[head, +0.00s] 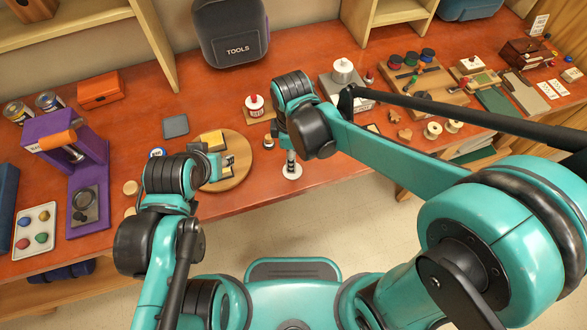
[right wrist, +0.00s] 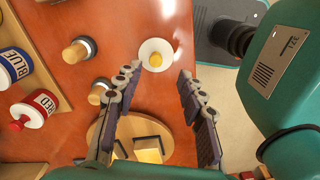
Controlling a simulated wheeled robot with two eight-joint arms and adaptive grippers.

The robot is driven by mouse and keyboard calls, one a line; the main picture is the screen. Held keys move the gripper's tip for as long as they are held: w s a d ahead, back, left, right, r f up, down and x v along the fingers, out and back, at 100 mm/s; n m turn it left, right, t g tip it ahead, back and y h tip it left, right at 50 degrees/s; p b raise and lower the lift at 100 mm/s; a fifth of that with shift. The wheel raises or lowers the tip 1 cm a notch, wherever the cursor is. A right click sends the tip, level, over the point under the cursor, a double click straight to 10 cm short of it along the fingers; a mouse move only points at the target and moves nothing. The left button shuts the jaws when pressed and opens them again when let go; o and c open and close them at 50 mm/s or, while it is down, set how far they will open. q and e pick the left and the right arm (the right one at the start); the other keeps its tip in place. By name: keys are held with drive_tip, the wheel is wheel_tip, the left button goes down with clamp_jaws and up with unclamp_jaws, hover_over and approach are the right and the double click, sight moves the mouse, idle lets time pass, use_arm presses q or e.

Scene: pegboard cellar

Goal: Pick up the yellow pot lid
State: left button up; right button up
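The likely yellow pot lid (right wrist: 155,54) is a white disc with a yellow knob, lying on the table near its front edge. It also shows in the head view as a white disc (head: 292,174), partly covered by my right gripper (head: 290,160). In the right wrist view my right gripper (right wrist: 158,74) is open and empty, its fingers spread, with the lid just beyond the fingertips. I cannot tell whether they touch it. My left gripper (head: 214,168) is over the round wooden board (head: 240,172), close to yellow blocks (head: 212,140); its fingers are unclear.
A red-labelled pot (right wrist: 34,108) and a blue-labelled pot (right wrist: 14,66) stand further back, with small wooden-topped items (right wrist: 78,50) nearer the lid. A purple stand (head: 85,170) and a tray (head: 35,230) are at left. The tabletop immediately around the lid is clear.

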drive_tip(key=f, duration=0.1)
drive_tip(key=f+b, duration=0.1)
drive_tip(key=f, duration=0.1)
drive_tip(key=f+b, duration=0.1)
drive_tip(key=f, duration=0.1)
drive_tip(key=shift+w+f, duration=0.1)
drive_tip(key=shift+w, duration=0.3)
drive_tip(key=c, duration=0.9)
drive_tip(key=shift+o, duration=0.2)
drive_tip(key=shift+r, duration=0.25)
